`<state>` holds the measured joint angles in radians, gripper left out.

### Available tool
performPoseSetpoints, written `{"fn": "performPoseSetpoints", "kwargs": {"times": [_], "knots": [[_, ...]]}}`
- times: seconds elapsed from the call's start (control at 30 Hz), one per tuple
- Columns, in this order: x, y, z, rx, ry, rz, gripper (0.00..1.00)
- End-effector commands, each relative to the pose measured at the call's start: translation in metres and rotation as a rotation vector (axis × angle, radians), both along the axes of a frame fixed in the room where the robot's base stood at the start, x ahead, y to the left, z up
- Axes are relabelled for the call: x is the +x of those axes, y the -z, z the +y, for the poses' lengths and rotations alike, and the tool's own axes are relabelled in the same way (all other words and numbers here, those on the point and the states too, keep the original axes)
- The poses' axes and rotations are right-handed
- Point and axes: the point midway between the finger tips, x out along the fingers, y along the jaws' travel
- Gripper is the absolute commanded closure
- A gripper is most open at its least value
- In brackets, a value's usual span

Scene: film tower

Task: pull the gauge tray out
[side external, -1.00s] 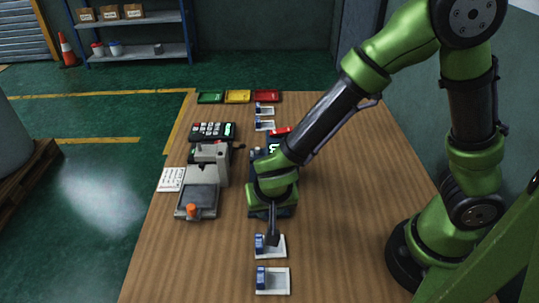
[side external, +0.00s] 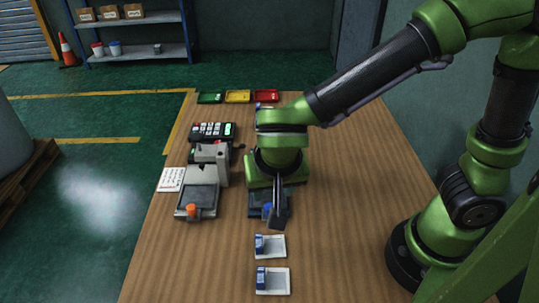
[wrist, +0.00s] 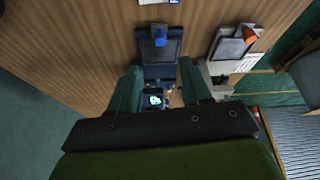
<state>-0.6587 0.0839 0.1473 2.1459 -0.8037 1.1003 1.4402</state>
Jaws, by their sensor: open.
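A dark tray with an upright blue knob (side external: 267,209) lies at the front of a dark blue device, probably the gauge. The tray (wrist: 160,52) and its blue knob (wrist: 159,37) show whole in the wrist view. My gripper (side external: 278,218) is open and empty, pointing down; in the side view its fingers overlap the tray's right part beside the knob. In the wrist view my gripper (wrist: 160,82) has its fingers wide apart, with the knob above their tips in the picture. The device's lit display (wrist: 155,100) shows between them. My wrist hides most of the device in the side view.
A grey machine (side external: 211,160) with an orange-knobbed tray (side external: 197,199) stands to the left. A keypad (side external: 213,131) and coloured bins (side external: 238,97) are farther back. The table's right side is clear.

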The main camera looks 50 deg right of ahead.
Motion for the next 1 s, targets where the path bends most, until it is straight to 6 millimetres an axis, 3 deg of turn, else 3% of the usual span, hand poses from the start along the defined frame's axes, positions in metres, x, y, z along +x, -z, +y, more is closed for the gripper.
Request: {"fn": "performPoseSetpoints", "kwargs": {"times": [0.1,0.33,0.77,1.0], "knots": [[-0.007,-0.024,0.007,0.003,-0.002,-0.003,0.52],[-0.015,-0.046,0.013,0.0,-0.003,-0.001,0.52],[-0.016,-0.049,0.013,-0.006,-0.016,0.003,0.52],[-0.029,-0.039,0.01,-0.001,-0.316,0.119,0.52]]}}
